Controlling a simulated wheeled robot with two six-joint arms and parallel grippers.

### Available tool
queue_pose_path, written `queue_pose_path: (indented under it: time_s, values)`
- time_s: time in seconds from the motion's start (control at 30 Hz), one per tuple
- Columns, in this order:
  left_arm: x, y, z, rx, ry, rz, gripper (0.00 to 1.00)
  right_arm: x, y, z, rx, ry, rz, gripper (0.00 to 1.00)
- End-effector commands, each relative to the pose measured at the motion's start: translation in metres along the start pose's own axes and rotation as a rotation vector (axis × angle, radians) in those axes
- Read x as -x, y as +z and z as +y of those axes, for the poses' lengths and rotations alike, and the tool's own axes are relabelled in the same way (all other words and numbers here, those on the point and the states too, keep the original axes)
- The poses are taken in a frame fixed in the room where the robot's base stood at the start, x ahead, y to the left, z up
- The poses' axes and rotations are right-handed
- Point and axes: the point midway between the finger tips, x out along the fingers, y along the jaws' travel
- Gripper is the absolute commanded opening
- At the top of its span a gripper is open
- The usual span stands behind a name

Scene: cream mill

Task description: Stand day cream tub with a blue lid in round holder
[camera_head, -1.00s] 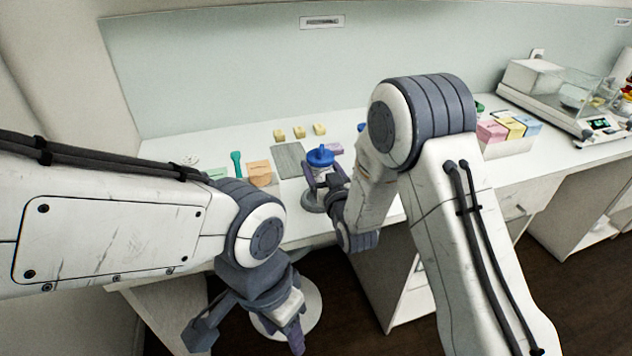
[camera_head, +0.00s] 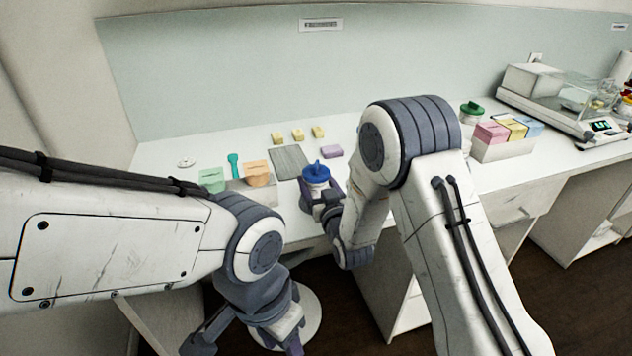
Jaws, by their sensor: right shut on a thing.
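The day cream tub (camera_head: 316,184) has a white body and a blue lid (camera_head: 316,172) with a raised knob, and looks upright. My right gripper (camera_head: 321,194) is shut on its body near the front edge of the counter. A grey round holder (camera_head: 305,203) shows only in part, low behind the gripper. The tub is at the holder, but the gripper hides whether its base is seated inside. My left gripper (camera_head: 245,340) hangs low in front of the counter, fingers spread and empty, cut by the frame's bottom edge.
A grey mat (camera_head: 288,162) lies behind the tub, with several yellow blocks (camera_head: 298,135) and a purple block (camera_head: 332,151) nearby. Green and orange boxes (camera_head: 257,173) stand left. A green-lidded tub (camera_head: 472,112), a box tray (camera_head: 503,149) and a scale (camera_head: 560,108) are right.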

Motion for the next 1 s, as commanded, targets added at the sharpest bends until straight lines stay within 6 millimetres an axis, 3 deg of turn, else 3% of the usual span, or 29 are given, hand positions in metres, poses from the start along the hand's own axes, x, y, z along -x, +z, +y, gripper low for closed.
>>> queue_pose_path:
  time_s: [1.0]
  values:
    - [-0.0056, 0.0003, -0.0004, 0.000, 0.000, 0.000, 0.50, 0.0017, -0.0002, 0.0001, 0.000, 0.000, 0.001, 0.00]
